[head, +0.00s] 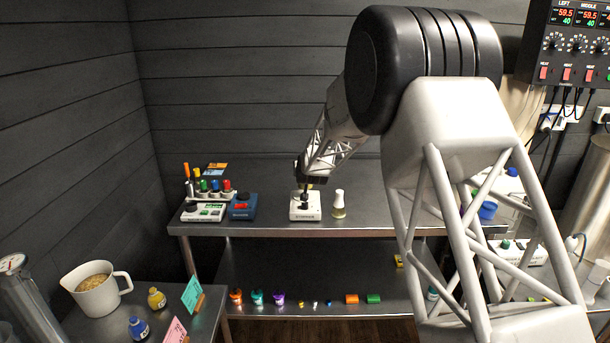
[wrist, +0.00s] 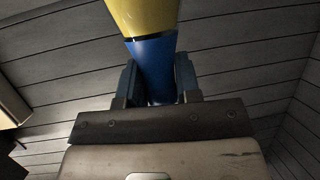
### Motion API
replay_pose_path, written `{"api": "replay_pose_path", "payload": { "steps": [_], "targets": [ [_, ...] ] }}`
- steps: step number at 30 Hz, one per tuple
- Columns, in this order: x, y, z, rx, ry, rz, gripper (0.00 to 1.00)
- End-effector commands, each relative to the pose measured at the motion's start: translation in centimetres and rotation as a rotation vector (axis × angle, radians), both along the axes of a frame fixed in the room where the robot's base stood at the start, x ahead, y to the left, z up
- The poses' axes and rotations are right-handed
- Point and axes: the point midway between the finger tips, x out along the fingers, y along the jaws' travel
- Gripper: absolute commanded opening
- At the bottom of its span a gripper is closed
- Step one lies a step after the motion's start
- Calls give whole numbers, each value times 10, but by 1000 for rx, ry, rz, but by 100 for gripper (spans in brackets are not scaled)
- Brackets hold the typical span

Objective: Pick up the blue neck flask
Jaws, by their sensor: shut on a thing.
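In the wrist view my gripper (wrist: 157,78) is shut on the blue neck flask (wrist: 154,55). Its blue neck lies between the two fingers, and a yellow part extends beyond it to the top edge of the picture. In the head view my gripper (head: 306,178) is at the back of the steel bench, just above a white device with a dark top.
The white device (head: 305,209) has a white-necked flask (head: 339,205) close on its right. A blue device (head: 242,207) and a rack of coloured items (head: 210,190) stand left. A jug (head: 97,289) and small blue (head: 138,329) and yellow (head: 157,299) bottles stand front left.

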Motion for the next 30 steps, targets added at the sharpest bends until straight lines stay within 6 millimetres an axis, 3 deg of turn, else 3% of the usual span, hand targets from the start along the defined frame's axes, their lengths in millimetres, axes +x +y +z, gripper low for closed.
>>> {"api": "replay_pose_path", "payload": {
  "steps": [21,30],
  "targets": [
    [-104,-18,7,0,3,0,0],
    [-138,-25,10,0,2,0,0]
  ]
}}
